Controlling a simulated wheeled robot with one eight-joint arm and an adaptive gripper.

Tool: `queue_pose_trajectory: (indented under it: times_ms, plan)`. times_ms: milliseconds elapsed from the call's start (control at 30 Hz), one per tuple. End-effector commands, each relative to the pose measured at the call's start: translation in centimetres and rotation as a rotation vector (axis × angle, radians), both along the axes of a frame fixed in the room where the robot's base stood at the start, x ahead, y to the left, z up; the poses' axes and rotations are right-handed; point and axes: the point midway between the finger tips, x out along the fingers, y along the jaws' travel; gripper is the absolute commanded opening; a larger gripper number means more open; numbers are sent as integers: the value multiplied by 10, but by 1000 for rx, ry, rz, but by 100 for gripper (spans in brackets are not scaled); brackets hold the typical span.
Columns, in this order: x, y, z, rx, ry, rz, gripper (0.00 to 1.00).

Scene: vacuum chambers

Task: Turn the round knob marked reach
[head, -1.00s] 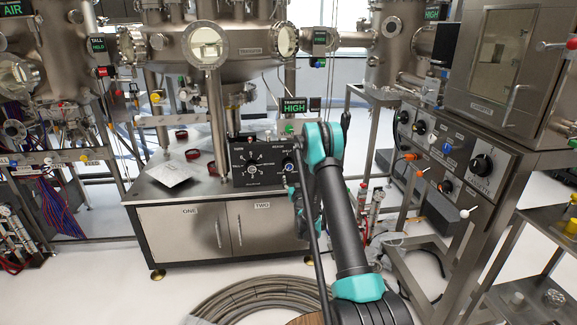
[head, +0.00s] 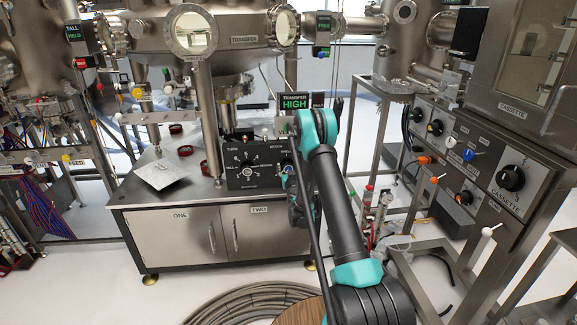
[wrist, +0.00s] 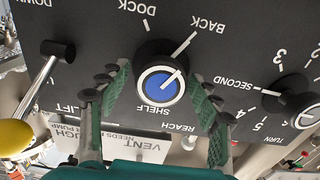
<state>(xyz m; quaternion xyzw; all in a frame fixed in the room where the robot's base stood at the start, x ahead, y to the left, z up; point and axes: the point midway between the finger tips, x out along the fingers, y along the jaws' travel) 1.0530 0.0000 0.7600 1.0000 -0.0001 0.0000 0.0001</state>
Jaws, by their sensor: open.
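The round knob (wrist: 160,83) is black with a blue cap and a white pointer line. The wrist view shows the panel upside down, with the words REACH, SHELF, DOCK and BACK around the knob. The pointer line slants toward BACK. My gripper (wrist: 158,88) is open, with one green-padded finger on each side of the knob. I cannot tell whether the pads touch it. In the head view the knob is small (head: 287,167), at the right end of the black control box (head: 238,180), and my arm hides most of the gripper.
A TURN knob (wrist: 294,99) is to the right in the wrist view, and a lever (wrist: 42,85) with a yellow ball stands at the left. The box sits on a steel cabinet (head: 180,235). A CASSETTE panel (head: 480,160) is at the right. A coiled hose (head: 235,305) lies on the floor.

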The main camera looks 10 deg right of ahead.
Motion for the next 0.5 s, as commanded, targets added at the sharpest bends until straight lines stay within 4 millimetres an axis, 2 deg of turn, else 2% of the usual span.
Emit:
queue_pose_trajectory:
  times_ms: [267, 500]
  plan:
    - [0, 0, 0, 0, 0, 0, 64]
    - [0, 0, 0, 0, 0, 0, 34]
